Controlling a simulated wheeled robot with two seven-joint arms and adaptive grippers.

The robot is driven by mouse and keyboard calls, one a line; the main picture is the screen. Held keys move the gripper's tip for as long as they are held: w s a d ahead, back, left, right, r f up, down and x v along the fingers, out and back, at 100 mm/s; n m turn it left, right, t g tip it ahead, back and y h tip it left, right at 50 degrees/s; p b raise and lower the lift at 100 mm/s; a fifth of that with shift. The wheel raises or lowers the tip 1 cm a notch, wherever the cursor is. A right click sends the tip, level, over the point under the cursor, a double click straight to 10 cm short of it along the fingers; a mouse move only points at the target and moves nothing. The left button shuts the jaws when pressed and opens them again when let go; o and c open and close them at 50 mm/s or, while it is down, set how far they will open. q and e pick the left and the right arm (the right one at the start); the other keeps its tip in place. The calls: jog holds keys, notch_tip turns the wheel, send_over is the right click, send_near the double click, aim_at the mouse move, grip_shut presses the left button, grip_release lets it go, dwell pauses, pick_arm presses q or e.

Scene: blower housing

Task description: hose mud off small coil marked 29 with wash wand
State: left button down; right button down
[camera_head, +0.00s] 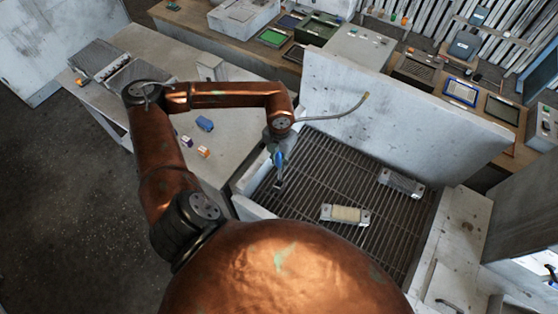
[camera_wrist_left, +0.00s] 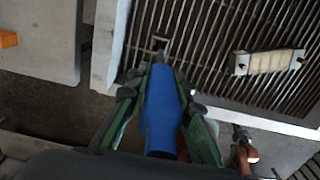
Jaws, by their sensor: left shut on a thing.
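My left gripper (camera_wrist_left: 155,105) is shut around the blue handle of the wash wand (camera_wrist_left: 160,115), which points toward the grate. In the head view the left gripper (camera_head: 277,150) hangs over the left side of the grated basin, with the wand (camera_head: 279,160) below it. A coil with a cream middle and pale end blocks (camera_head: 344,214) lies on the grate, right of the wand; it also shows in the wrist view (camera_wrist_left: 269,62). A greyer coil (camera_head: 401,182) lies farther back right. No number is readable on either.
The basin's grate (camera_head: 320,160) has a tall pale back panel (camera_head: 400,105). A pale table (camera_head: 225,150) with a blue item (camera_head: 205,124) stands left. A crowded bench runs behind. Grate between the wand and coils is clear.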

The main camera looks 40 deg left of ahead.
pick_arm(q)
jog(key=w+d+b, duration=0.2)
jog(key=d, duration=1)
jog(key=w+d+b, duration=0.3)
jog(key=d, duration=0.9)
jog(key=shift+d, duration=0.35)
dwell(0.8)
jog(key=shift+f, duration=0.15)
jog(key=shift+f+b, duration=0.65)
dwell(1.0)
